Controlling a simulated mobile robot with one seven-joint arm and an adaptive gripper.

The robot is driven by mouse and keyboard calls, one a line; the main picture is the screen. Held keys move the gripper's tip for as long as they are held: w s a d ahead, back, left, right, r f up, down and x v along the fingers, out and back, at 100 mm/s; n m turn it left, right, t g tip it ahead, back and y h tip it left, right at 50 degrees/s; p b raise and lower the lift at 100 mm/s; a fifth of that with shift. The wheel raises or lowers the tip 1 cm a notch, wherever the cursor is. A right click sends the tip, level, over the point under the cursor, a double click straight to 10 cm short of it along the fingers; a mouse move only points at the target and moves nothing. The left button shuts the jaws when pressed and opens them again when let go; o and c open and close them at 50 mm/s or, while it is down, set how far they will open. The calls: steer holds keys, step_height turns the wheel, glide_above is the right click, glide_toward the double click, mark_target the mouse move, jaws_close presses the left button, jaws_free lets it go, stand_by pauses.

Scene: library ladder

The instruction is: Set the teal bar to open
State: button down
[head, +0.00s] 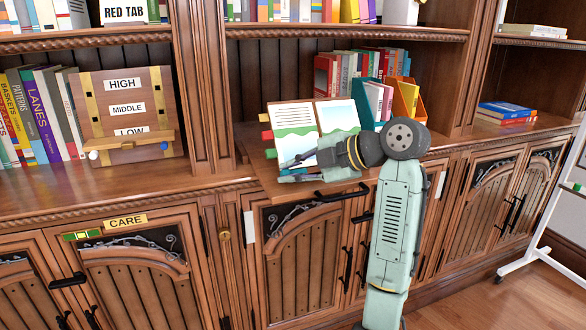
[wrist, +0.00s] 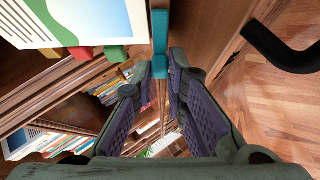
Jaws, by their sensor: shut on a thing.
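The teal bar (wrist: 160,32) shows in the wrist view as a narrow upright strip at the top centre, running down to my fingertips. My gripper (wrist: 166,66) is shut on it, with one finger on each side near the tips. In the head view my gripper (head: 287,171) reaches left, just in front of the open picture book on the sloped wooden board.
The open book (head: 314,126) has red, yellow and green tabs along its left side. A black handle (head: 342,190) sits below the board; a black handle (wrist: 283,48) also shows in the wrist view. A HIGH/MIDDLE/LOW panel (head: 122,118) stands left.

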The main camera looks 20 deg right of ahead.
steer(key=shift+f, duration=0.1)
stand_by(0.5)
steer(key=c, duration=1.6)
jaws_free()
